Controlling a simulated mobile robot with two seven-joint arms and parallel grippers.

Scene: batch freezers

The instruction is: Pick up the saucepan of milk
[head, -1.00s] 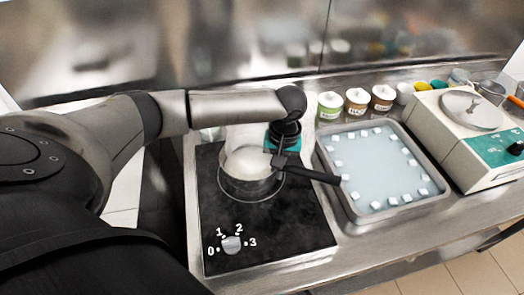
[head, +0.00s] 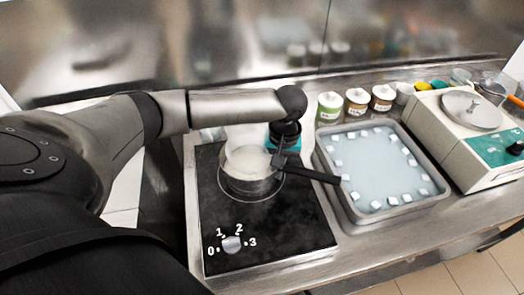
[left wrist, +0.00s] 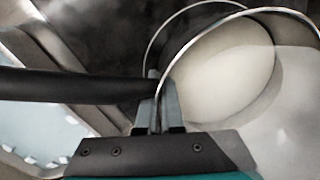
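The saucepan (head: 240,185) is a steel pan with a long black handle (head: 315,174) pointing right. White milk (head: 247,160) fills it and steam rises from it. It is over the black hob (head: 290,235), and the burner ring shows around its base. My left gripper (head: 277,160) reaches down from above at the root of the handle. Any gap under the pan is hard to judge. My right gripper is not in view.
A steel tray (head: 345,200) of pale liquid with white cubes along its edge stands right of the hob, under the handle's end. Labelled jars (head: 357,101) stand behind it. A white machine (head: 455,135) is at the right. A steel wall (head: 220,50) closes the back.

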